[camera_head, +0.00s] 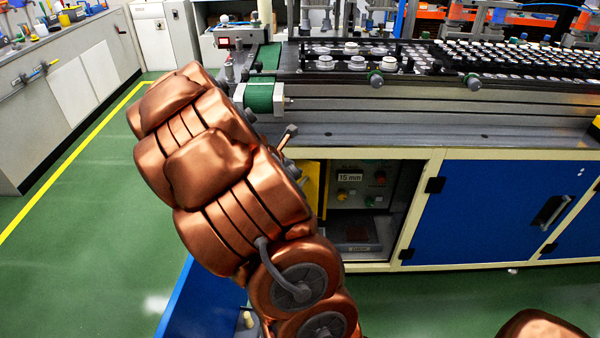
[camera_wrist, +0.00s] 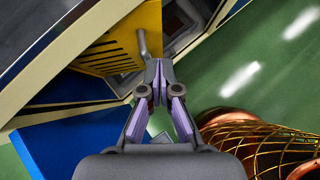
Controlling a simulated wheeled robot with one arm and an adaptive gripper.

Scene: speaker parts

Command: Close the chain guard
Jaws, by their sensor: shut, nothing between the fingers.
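The chain guard looks to be the yellow slotted panel (camera_wrist: 112,42) in the upper left of the wrist view, with a grey bar handle (camera_wrist: 143,46) near its right edge. It stands swung out from the cabinet opening. In the head view only a strip of the yellow panel (camera_head: 312,188) shows beside my copper arm, which hides the rest. My gripper (camera_wrist: 159,68) is shut and empty, its fingertips just below the handle in the picture. Whether they touch the handle or panel I cannot tell. The gripper is hidden in the head view.
A blue cabinet door (camera_wrist: 62,150) stands open at lower left, also in the head view (camera_head: 182,292). The cabinet opening holds a control box (camera_head: 358,190) marked 15 mm. A closed blue door (camera_head: 480,215) is to its right. Green floor (camera_head: 85,240) is clear at left.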

